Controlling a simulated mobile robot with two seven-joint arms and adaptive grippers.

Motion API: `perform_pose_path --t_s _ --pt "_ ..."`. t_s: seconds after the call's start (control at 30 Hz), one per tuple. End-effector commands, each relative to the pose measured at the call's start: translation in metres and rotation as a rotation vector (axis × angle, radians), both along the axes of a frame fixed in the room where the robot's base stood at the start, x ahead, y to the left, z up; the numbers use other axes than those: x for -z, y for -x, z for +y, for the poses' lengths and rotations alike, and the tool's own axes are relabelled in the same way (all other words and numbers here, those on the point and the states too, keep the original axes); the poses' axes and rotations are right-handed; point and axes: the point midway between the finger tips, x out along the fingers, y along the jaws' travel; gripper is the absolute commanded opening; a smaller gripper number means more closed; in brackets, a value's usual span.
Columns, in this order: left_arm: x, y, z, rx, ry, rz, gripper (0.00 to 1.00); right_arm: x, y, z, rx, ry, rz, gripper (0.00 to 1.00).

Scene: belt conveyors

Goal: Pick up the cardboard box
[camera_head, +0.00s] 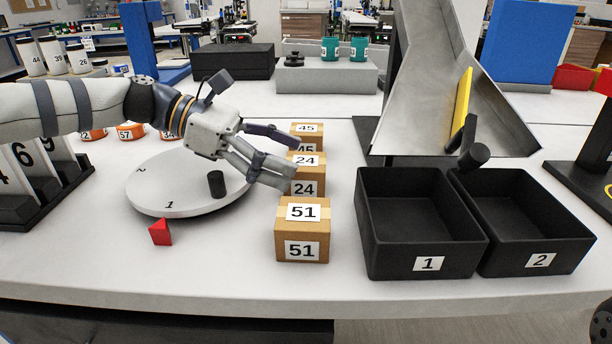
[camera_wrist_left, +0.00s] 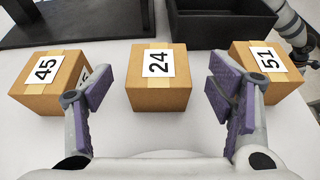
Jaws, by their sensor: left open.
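Three cardboard boxes stand in a row on the white table. Box 51 (camera_head: 302,231) is nearest in the head view, box 24 (camera_head: 306,182) is behind it, and box 45 (camera_head: 306,134) is farthest. My left gripper (camera_head: 292,161) is open, its fingers pointing at box 24 and partly covering it. In the left wrist view, box 24 (camera_wrist_left: 158,94) sits centred ahead of the open fingers (camera_wrist_left: 158,105), with nothing between them. Box 45 (camera_wrist_left: 42,98) is left of it and box 51 (camera_wrist_left: 284,84) right, each partly behind a finger. My right gripper is not clearly in view.
Black bins 1 (camera_head: 428,265) and 2 (camera_head: 540,261) stand right of the boxes, below a metal chute (camera_head: 445,90). A white turntable (camera_head: 160,205) with a black cylinder lies left, beside a red wedge (camera_head: 160,232). The table front is clear.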

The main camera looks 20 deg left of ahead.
Motion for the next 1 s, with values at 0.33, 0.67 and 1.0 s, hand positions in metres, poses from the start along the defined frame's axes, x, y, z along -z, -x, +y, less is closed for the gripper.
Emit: perform_pose_path --t_s 0.33,0.67,1.0 --pt "0.012 -0.006 -0.026 -0.002 0.0 0.0 0.75 0.004 0.004 0.0 0.0 0.001 0.012 0.4" --pt "0.012 -0.006 -0.026 -0.002 0.0 0.0 0.21 0.004 0.004 0.0 -0.001 0.0 0.012 0.4" --pt "-0.009 -0.006 -0.026 -0.001 0.0 -0.007 0.21 0.0 0.0 0.0 0.0 0.0 -0.002 0.4"
